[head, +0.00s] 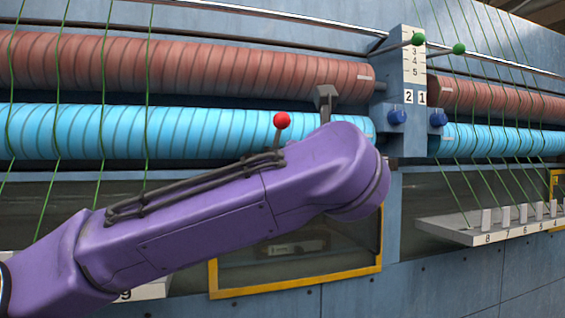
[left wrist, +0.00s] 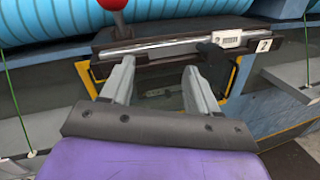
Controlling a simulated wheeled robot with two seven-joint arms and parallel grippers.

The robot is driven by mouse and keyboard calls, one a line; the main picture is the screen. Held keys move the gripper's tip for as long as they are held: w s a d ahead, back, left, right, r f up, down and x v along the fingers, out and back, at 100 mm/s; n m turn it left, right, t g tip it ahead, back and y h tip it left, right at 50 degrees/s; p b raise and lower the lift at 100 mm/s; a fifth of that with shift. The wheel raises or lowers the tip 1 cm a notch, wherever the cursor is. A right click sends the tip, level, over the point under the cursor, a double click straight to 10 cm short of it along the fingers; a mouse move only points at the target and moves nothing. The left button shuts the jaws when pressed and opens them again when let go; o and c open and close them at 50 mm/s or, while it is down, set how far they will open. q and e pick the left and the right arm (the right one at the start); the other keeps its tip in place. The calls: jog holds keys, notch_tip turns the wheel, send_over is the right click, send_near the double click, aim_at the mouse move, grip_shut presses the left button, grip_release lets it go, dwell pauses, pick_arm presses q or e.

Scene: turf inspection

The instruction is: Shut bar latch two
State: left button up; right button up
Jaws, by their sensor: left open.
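In the left wrist view a dark bar with a bright metal rod (left wrist: 155,43) runs across above a yellow-framed window. A white tag marked 2 (left wrist: 264,45) is at its right end, with a small pale plate (left wrist: 228,40) beside it. A black handle (left wrist: 212,62) hangs from the rod near that plate. My left gripper (left wrist: 158,68) is open and empty, its grey fingers pointing at the bar. The black handle is just right of the right finger; I cannot tell whether they touch. In the head view my purple arm hides this bar and my gripper. My right gripper is not in view.
A red ball knob (head: 281,120) stands up behind my arm. Red roller (head: 190,66) and blue roller (head: 190,132) run above the window's yellow frame (head: 300,285). A blue post (head: 405,140) has blue knobs and green-ended levers. A numbered tray (head: 450,230) juts out at right.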

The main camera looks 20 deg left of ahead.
aim_at(282, 120)
pick_arm(q)
jog(key=s+a+r+n, duration=0.3)
jog(key=s+a+r, duration=0.15)
jog(key=r, duration=0.45)
jog(key=p+x, duration=0.1)
jog(key=x, duration=0.2)
jog(key=d+p+x, duration=0.1)
jog(key=p+x, duration=0.1)
jog(key=x, duration=0.1)
jog(key=f+p+x, duration=0.1)
jog(key=p+x, duration=0.1)
jog(key=x, duration=0.1)
jog(key=shift+w+d, duration=0.1)
jog(key=shift+w, duration=0.3)
jog(key=shift+w+f, duration=0.1)
jog(key=shift+d, duration=0.1)
jog(key=shift+c, duration=0.2)
jog(key=shift+h, duration=0.3)
grip_shut()
